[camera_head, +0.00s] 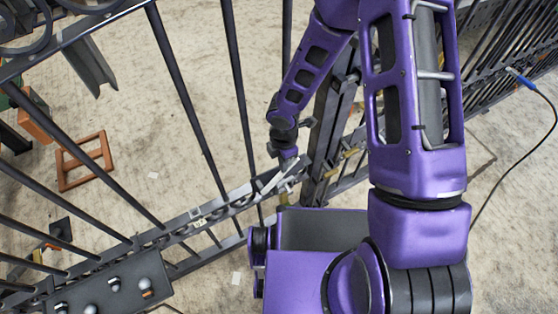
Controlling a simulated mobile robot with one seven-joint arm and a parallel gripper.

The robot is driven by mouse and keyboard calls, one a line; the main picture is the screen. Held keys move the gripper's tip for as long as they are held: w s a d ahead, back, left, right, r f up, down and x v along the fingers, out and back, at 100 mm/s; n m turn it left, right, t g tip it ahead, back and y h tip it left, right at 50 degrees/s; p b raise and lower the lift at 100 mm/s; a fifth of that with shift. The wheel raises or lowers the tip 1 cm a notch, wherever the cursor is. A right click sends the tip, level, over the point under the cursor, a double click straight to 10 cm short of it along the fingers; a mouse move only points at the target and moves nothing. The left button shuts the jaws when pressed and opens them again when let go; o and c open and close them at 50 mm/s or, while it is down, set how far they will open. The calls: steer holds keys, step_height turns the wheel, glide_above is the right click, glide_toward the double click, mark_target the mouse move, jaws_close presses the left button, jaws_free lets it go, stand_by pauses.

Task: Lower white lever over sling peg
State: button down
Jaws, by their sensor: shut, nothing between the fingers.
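A pale bar (267,184), which looks like the white lever, lies at a slant on the gate's dark cross rail, left of the gate post. My gripper (289,157) is at the end of my purple arm, pointing down just above and right of the bar's upper end. It looks shut and holds nothing. I cannot tell whether it touches the bar. The sling peg cannot be made out clearly. Small brass-coloured parts sit around the latch area near the bar.
The gate's dark upright bars (183,96) stand close by on the left. A dark gate post (331,128) rises right of my gripper. A panel with round knobs (104,287) is at lower left. An orange frame (84,161) lies beyond the bars. A black cable (528,150) hangs at right.

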steer(key=shift+w+d+f, duration=0.25)
steer(key=shift+d+f, duration=0.05)
steer(key=shift+d, duration=0.1)
steer(key=w+d+f+b, duration=0.2)
steer(key=d+f+b, duration=0.2)
steer(key=f, duration=0.4)
steer(key=shift+w+d, duration=0.4)
steer(key=shift+d+f, duration=0.1)
steer(key=shift+f, duration=0.05)
step_height(320, 180, up, 18)
steer(key=p, duration=0.5)
steer(key=shift+s, duration=0.15)
stand_by(0.4)
